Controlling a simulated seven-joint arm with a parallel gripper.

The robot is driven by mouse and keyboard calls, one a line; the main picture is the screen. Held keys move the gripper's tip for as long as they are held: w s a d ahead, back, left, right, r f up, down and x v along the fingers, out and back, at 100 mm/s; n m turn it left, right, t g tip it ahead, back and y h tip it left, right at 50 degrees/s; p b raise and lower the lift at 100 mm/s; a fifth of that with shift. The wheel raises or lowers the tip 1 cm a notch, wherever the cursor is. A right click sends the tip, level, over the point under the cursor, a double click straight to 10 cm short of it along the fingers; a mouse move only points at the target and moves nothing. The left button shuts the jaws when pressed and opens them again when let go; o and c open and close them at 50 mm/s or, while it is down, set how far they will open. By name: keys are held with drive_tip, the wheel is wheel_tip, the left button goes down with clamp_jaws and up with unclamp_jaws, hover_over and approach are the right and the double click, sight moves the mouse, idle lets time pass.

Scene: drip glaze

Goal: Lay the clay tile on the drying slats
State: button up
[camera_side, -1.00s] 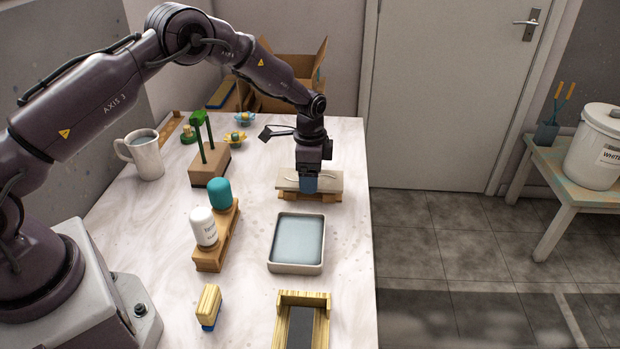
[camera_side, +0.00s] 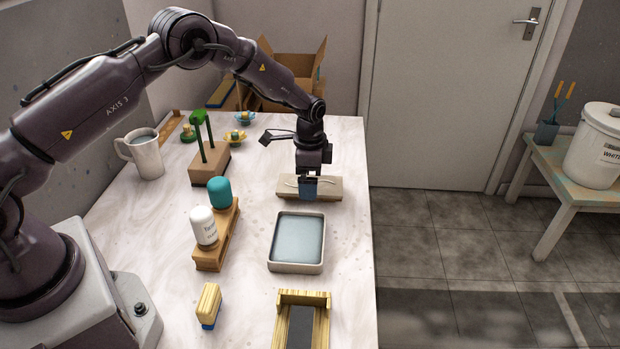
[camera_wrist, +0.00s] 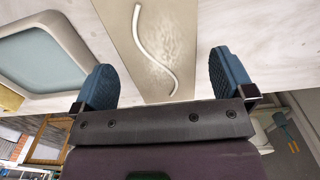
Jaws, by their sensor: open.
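The clay tile (camera_side: 331,187) is a pale tan slab with a raised white wavy line on top. It lies flat at the far right part of the table, beyond the glaze tray. In the wrist view the tile (camera_wrist: 150,50) lies between the two spread blue fingers of my gripper (camera_wrist: 163,75), with a gap on each side.
A tray of pale blue liquid (camera_side: 297,268) stands just in front of the tile. A wooden rack (camera_side: 215,252) with a white and a teal bottle, a block with green uprights (camera_side: 207,169) and a mug (camera_side: 147,155) stand left. A wooden holder (camera_side: 319,320) is at the front.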

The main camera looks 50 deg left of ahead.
wheel_tip(320, 180, up, 12)
idle(0.3)
drive_tip(key=s+d+r+n+t, duration=0.1)
drive_tip(key=s+d+r+n, duration=0.1)
drive_tip(key=s+r, duration=0.6)
drive_tip(key=s+d+r+n+t, duration=0.1)
drive_tip(key=s+r+n+t, duration=0.1)
drive_tip(key=s+r, duration=0.65)
drive_tip(key=s+d+r+n+t, duration=0.2)
drive_tip(key=s+n, duration=0.3)
drive_tip(key=s, duration=1)
drive_tip(key=shift+s+r+t, duration=0.25)
drive_tip(key=shift+r+t, duration=0.05)
drive_tip(key=shift+r, duration=0.3)
